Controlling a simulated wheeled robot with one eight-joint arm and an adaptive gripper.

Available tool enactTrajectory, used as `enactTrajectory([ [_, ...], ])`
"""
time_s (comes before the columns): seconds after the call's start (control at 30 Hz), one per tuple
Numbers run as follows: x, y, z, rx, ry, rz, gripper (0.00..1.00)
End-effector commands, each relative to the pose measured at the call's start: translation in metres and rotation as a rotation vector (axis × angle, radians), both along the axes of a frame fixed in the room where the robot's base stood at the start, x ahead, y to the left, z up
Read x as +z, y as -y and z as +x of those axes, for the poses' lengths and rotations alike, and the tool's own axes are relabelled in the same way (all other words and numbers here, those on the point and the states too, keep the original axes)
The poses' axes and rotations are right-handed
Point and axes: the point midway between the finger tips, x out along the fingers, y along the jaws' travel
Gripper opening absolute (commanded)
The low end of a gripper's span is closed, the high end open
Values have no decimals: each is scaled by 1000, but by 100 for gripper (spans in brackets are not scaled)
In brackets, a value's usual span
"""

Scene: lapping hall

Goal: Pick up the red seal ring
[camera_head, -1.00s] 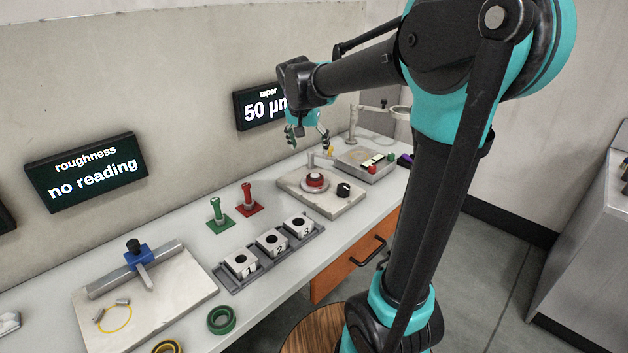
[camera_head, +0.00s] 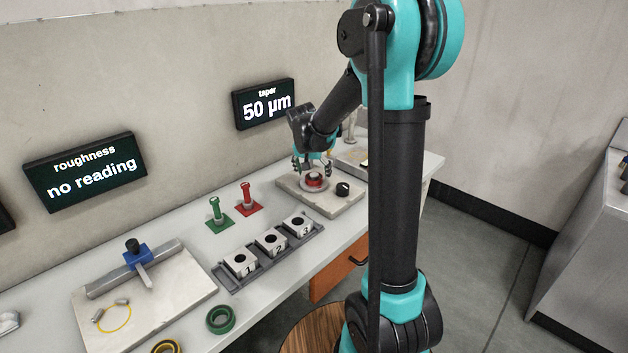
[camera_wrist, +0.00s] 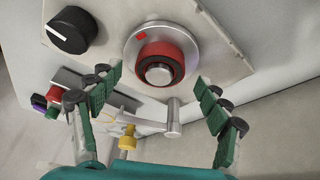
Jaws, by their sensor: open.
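The red seal ring (camera_wrist: 160,50) sits around a metal post on a round silver plate (camera_wrist: 186,43) in the wrist view. In the head view the ring (camera_head: 315,181) shows on the pale slab at the back of the bench, partly covered by my gripper. My gripper (camera_head: 312,168) is open above the ring. In the wrist view its green-padded fingers (camera_wrist: 160,90) are spread to either side, with the ring beyond the tips and between their lines. The fingers appear empty.
A black knob (camera_wrist: 71,30) stands on the same slab beside the plate. A metal arm on a post (camera_wrist: 173,122) stands close to the ring. Numbered blocks (camera_head: 271,242), a red stand (camera_head: 247,203) and a green ring (camera_head: 220,319) are elsewhere on the bench.

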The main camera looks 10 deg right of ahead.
Motion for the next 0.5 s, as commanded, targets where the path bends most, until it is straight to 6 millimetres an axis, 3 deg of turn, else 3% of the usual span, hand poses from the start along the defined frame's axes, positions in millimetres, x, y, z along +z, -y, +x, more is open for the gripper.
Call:
enactTrajectory([
  [0.13,-10,2,4,0,0,0,77],
  [0.37,-12,2,4,0,0,0,77],
  [0.5,-12,2,4,0,0,0,62],
])
